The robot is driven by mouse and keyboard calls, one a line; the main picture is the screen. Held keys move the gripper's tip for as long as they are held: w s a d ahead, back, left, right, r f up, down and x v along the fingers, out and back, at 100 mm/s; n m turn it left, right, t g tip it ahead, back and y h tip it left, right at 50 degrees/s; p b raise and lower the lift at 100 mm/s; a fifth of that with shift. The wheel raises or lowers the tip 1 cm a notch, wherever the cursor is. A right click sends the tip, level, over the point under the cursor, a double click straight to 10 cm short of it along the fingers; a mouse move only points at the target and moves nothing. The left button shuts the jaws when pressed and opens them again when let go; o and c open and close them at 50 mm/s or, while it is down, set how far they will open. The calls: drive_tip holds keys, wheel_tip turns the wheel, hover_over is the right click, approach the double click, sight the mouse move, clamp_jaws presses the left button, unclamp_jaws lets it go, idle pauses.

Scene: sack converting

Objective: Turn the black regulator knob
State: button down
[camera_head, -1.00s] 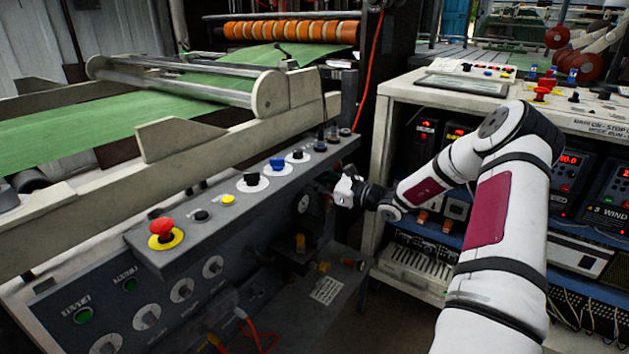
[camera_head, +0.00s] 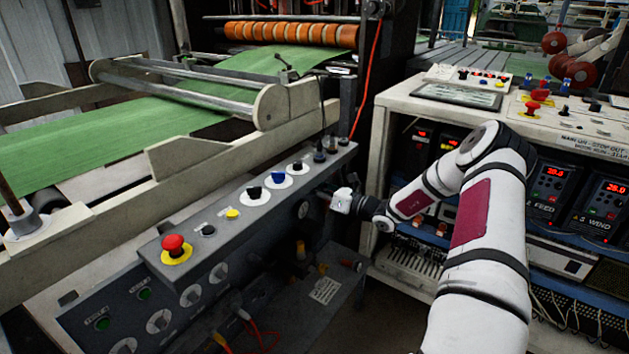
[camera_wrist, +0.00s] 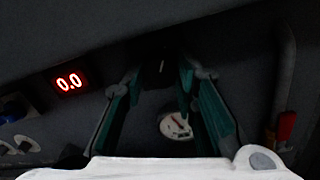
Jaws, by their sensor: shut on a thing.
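The black regulator knob (camera_wrist: 158,66) shows dimly in the wrist view, between the tips of my two teal finger pads and against the dark machine front. My gripper (camera_wrist: 160,72) is shut on it. In the head view my gripper (camera_head: 324,194) reaches the front face of the grey control console, below its top row of knobs; there the fingers hide the knob. How far the knob is turned is too dark to tell.
The console top carries a red mushroom button (camera_head: 174,245) and several knobs. A red display (camera_wrist: 69,82) reads 0.0 in the wrist view. A red-handled valve (camera_wrist: 285,127) and pipe stand at right. A cream cabinet (camera_head: 385,150) stands right of my gripper.

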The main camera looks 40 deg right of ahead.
drive_tip(key=m+p, duration=0.2)
drive_tip(key=m, duration=0.3)
drive_tip(key=shift+p, duration=0.4)
drive_tip(key=shift+m, duration=0.3)
drive_tip(key=c, duration=1.3)
unclamp_jaws()
drive_tip(key=v, duration=1.2)
drive_tip(key=shift+f, duration=0.25)
